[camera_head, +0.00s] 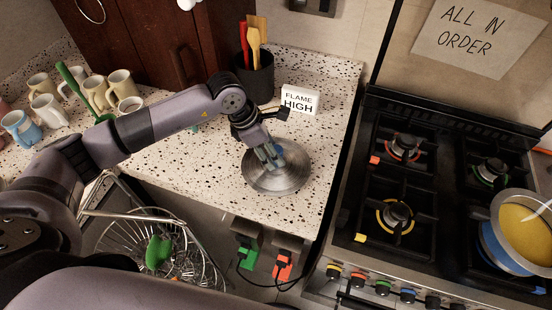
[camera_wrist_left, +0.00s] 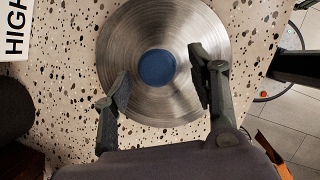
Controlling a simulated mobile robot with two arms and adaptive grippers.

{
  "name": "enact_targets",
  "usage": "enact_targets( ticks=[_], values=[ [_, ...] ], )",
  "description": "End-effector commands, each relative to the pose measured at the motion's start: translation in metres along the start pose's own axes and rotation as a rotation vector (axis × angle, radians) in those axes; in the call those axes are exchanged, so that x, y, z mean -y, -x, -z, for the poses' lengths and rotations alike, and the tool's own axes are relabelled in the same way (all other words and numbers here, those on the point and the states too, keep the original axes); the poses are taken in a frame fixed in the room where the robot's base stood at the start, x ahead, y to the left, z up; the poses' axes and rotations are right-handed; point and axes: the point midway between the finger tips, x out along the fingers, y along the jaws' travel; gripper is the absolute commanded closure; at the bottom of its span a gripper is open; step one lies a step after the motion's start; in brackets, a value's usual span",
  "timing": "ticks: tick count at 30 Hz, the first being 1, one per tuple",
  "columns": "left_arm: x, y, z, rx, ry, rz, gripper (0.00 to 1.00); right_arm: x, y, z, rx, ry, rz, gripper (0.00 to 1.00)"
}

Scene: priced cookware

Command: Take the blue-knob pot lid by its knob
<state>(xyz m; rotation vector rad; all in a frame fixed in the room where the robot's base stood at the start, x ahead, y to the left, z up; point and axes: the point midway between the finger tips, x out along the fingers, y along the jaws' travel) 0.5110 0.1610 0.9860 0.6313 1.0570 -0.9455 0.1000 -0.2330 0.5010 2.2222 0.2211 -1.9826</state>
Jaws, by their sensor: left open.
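The pot lid (camera_head: 277,178) is a round brushed-metal disc lying on the speckled countertop, near its front edge. Its blue knob shows in the left wrist view (camera_wrist_left: 157,67) at the lid's centre. My left gripper (camera_head: 271,156) is over the lid in the head view and partly hides the knob. In the left wrist view my left gripper (camera_wrist_left: 158,72) is open, with one finger on each side of the knob and gaps between. I cannot tell how high the fingertips are above the lid. My right gripper is not in view.
A white "FLAME HIGH" sign (camera_head: 300,99) and a dark utensil holder (camera_head: 254,80) stand behind the lid. Several mugs (camera_head: 94,92) are at the left. A gas stove (camera_head: 435,180) with a pot (camera_head: 519,232) is at the right. A wire basket (camera_head: 150,245) is below the counter.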

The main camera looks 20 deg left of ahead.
Motion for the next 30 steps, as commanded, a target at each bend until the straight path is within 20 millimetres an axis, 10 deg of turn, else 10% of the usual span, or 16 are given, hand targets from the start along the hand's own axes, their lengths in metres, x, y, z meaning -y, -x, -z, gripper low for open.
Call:
enact_targets(
  ticks=[14,30],
  values=[
    [-0.001,-0.027,-0.001,0.001,0.0,-0.001,0.47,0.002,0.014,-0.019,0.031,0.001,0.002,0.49],
    [-0.001,-0.026,-0.002,0.001,0.0,-0.001,0.83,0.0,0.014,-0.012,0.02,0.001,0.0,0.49]
  ],
)
